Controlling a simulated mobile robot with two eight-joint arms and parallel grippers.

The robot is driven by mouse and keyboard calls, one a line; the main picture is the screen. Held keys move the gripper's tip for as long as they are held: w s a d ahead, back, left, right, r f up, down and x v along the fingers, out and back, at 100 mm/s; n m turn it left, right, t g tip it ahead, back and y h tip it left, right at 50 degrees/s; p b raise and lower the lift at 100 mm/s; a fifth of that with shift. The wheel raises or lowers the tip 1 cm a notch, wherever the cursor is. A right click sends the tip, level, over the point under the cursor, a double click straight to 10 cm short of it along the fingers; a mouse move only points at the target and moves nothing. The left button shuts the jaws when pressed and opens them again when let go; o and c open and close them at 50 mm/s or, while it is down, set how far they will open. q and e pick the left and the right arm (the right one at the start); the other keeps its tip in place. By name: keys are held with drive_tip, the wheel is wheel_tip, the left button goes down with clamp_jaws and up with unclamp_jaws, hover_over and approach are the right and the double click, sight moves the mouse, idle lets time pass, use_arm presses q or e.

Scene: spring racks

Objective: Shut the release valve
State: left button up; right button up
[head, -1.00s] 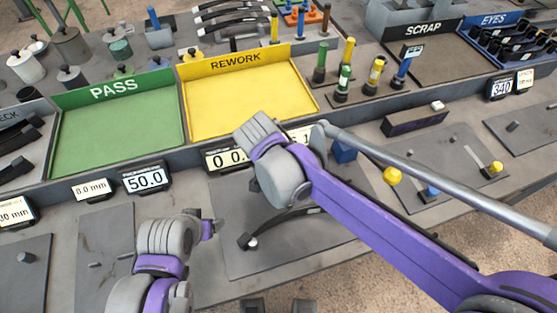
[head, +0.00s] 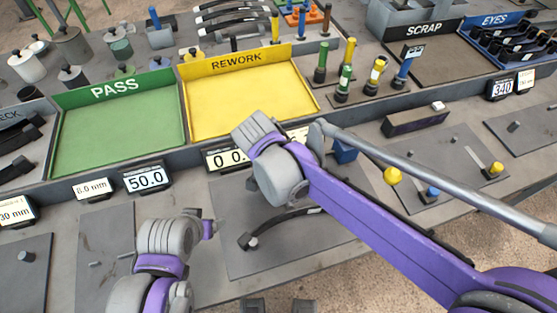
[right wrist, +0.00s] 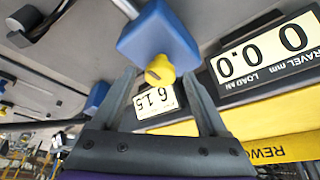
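A blue block with a yellow knob, which I take to be the release valve, fills the upper middle of the right wrist view (right wrist: 158,40). Its yellow knob (right wrist: 160,70) faces my right gripper (right wrist: 160,78). The two dark fingers are apart, one on each side of the knob, with a visible gap to each. In the head view part of the blue block (head: 345,151) shows behind my right arm, which hides the right fingers.
A display (head: 226,158) stands in front of the yellow REWORK tray (head: 303,92). A dark curved strip (head: 280,226) lies on the grey plate below my right arm. The green PASS tray (head: 56,150) is empty.

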drive_tip(key=shift+r, duration=0.1)
use_arm(q)
drive_tip(key=shift+w+r+p, duration=0.15)
drive_tip(key=shift+r+p, duration=0.2)
drive_tip(key=shift+r, duration=0.15)
use_arm(e)
drive_tip(key=v, duration=1)
drive_tip(key=shift+r, duration=0.35)
drive_tip(key=shift+s, duration=0.1)
drive_tip(key=s+d+f+n, duration=0.2)
drive_tip(key=s+d+f, duration=0.1)
drive_tip(key=d, duration=0.3)
drive_tip(key=s+d+f+n+t+y, duration=0.1)
drive_tip(key=s+d+f, duration=0.3)
drive_tip(key=d, duration=0.3)
drive_tip(key=s+d+f+n+y, duration=0.1)
drive_tip(key=s+d+f+n, duration=0.1)
drive_tip(key=s+d+f, duration=0.2)
drive_tip(key=shift+s+d+f+n+t, duration=0.1)
drive_tip(key=shift+d+f, duration=0.15)
drive_tip(key=shift+d, duration=0.2)
drive_tip(key=shift+w+d+f+n+t, duration=0.1)
drive_tip(key=shift+d+f, duration=0.15)
drive_tip(key=shift+d, duration=0.2)
drive_tip(key=shift+s+d+f+n+t, duration=0.1)
drive_tip(key=shift+d+f, duration=0.15)
drive_tip(key=shift+d, duration=0.25)
